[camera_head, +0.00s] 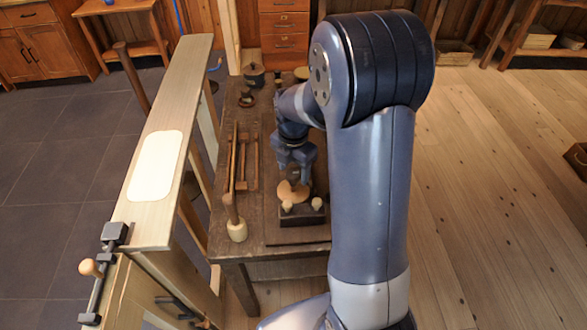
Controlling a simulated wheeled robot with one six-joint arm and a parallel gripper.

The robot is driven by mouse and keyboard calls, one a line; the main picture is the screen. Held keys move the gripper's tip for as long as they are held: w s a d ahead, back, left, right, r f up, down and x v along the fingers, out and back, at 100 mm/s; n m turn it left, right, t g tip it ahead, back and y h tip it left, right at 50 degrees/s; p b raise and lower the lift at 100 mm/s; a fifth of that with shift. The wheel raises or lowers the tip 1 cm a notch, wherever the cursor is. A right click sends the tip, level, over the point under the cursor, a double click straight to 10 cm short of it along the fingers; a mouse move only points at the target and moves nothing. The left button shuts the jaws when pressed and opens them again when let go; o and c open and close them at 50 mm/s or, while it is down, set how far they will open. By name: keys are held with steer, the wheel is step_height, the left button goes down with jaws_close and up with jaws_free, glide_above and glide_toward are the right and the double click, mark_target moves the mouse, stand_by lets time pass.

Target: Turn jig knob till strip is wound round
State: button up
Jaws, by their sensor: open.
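A small jig (302,214) stands on the workbench: a dark block with a tan rounded piece (287,193) and two pale round knobs (318,203) at its front. My gripper (299,180) points down from the far side, right at the tan rounded piece. Its jaws are open; whether they touch or straddle anything is too small to tell. My own arm hides the right side of the bench. I cannot make out a strip for certain at this size.
The dark wooden workbench (283,243) bears a wooden rack (246,165), a mallet-like tool (236,229) and small dark pots (254,75). Open floor lies on the right.

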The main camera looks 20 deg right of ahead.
steer(key=shift+f, duration=0.25)
steer(key=c, duration=1)
steer(key=shift+m, duration=0.4)
